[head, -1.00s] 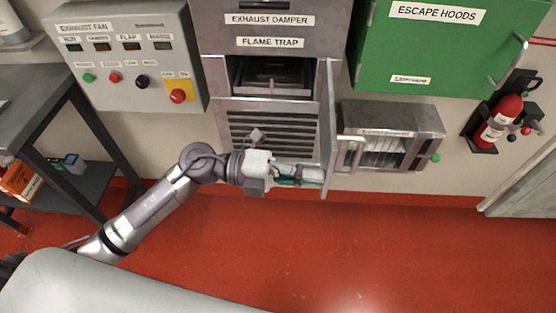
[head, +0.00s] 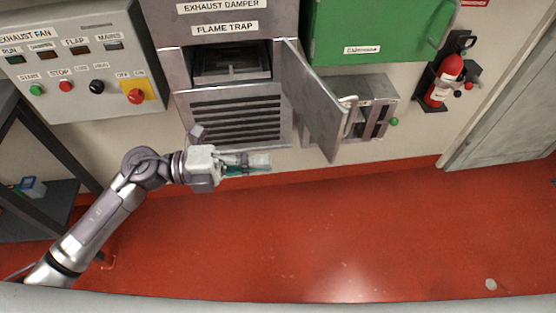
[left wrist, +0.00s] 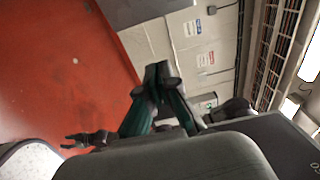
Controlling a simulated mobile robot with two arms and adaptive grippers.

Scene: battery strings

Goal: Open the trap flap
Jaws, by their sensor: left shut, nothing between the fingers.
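The flame trap's grey metal flap (head: 314,103) stands swung open to the right on its right-hand side, with its handle (head: 348,101) facing right. The flame trap opening (head: 231,62) is exposed, and a grey metal tray-like part shows inside it. My left gripper (head: 262,162) is in front of the wall, below the vent slats and left of the flap's lower edge. Its fingers are shut and empty, and they look apart from the flap. In the left wrist view the closed fingertips (left wrist: 162,80) show against the wall and floor.
The exhaust fan panel (head: 70,62) is on the left wall above a dark shelf (head: 38,222). A grey wall box (head: 375,92) sits partly behind the flap. The green escape hoods cabinet (head: 378,30) and extinguisher (head: 446,80) are to the right. Red floor (head: 330,230) is clear.

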